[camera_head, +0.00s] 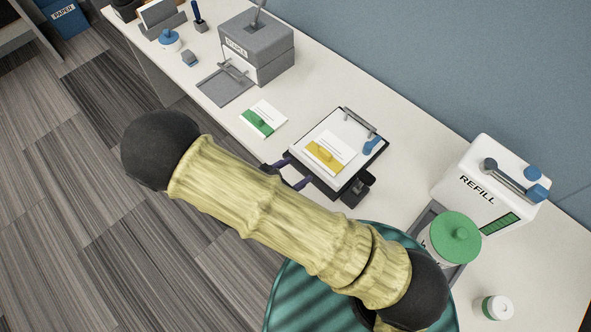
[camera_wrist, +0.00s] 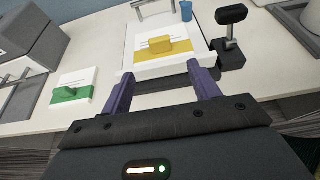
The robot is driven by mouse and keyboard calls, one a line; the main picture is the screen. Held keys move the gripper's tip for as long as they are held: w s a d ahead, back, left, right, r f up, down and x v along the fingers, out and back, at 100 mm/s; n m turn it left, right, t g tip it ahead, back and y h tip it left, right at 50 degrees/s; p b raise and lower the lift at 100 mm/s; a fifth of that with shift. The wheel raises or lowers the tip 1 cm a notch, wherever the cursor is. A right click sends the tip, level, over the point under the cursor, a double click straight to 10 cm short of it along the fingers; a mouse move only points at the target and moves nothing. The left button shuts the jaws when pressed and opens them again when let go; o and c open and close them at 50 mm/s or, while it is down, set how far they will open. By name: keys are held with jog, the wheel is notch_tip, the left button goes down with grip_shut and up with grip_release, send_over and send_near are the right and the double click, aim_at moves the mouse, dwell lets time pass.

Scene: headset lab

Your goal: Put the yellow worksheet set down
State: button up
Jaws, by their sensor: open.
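The yellow worksheet set (camera_head: 325,154), white sheets with a yellow band and a yellow grip block, lies on a white clipboard-like board (camera_head: 351,168) with a dark edge. In the wrist view the yellow worksheet set (camera_wrist: 158,49) lies just beyond my gripper (camera_wrist: 158,80). The two purple fingers are spread apart with nothing between them, at the board's near edge. In the head view my arm covers most of my gripper (camera_head: 287,173); only parts of the purple fingers show.
A green-banded worksheet set (camera_head: 263,119) lies left of the board. A grey stapling box (camera_head: 257,50) stands further left. A white REFILL dispenser (camera_head: 486,190) and a green-lidded jar (camera_head: 453,239) stand right. A dark knobbed lever (camera_wrist: 231,38) stands beside the board. Bare tabletop (camera_head: 310,96) shows behind.

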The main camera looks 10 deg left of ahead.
dwell(0.5)
jog(key=d+r+m+g+y, duration=0.8)
jog(key=d+r+m, duration=1)
jog(key=m, duration=1)
jog(key=d, duration=0.2)
jog(key=shift+s+d+r, duration=0.2)
jog(key=shift+d+r, duration=0.05)
jog(key=shift+d, duration=0.15)
jog(key=shift+d, duration=0.1)
